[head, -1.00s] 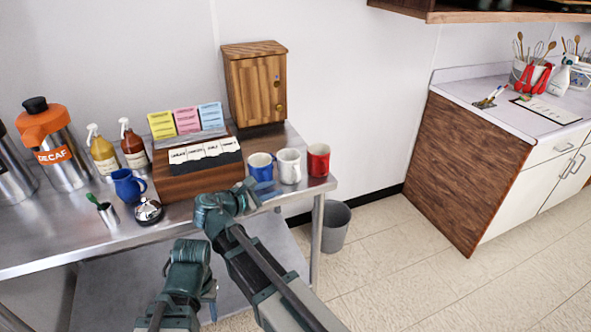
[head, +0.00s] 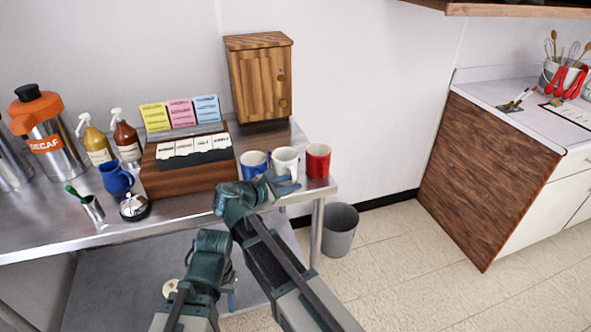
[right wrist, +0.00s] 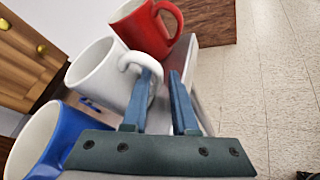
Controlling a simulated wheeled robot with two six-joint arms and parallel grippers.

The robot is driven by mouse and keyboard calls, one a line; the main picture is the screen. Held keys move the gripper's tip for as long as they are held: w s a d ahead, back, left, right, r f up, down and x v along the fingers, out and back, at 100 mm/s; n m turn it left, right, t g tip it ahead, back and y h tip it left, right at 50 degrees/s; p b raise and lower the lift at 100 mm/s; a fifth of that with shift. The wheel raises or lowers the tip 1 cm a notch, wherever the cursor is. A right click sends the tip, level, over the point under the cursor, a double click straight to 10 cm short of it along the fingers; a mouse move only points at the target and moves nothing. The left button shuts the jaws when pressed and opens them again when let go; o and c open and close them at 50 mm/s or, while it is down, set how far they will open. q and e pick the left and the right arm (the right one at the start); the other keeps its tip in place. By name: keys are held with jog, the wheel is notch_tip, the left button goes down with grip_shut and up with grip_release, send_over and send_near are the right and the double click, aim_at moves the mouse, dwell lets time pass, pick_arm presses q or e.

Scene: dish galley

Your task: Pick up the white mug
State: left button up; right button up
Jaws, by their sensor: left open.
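The white mug (head: 286,158) stands upright near the right end of the steel counter, between a blue mug (head: 252,162) and a red mug (head: 318,160). My right gripper (head: 287,185) is at the counter's front edge, just in front of the white mug, and hides its lower part. In the right wrist view the white mug (right wrist: 98,76) has its handle towards my open fingers (right wrist: 163,88). One finger overlaps the handle; I cannot tell whether it touches. My left gripper (head: 229,288) hangs low in front of the counter, open and away from the mugs.
A wooden card holder (head: 188,176), a wooden cabinet (head: 258,80), a blue pitcher (head: 116,179) and a bell (head: 135,207) stand on the counter (head: 60,232). A grey bin (head: 340,232) is on the floor.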

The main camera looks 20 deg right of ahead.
jog(key=shift+a+r, duration=0.1)
jog(key=shift+a, duration=0.1)
grip_shut()
dwell(1.2)
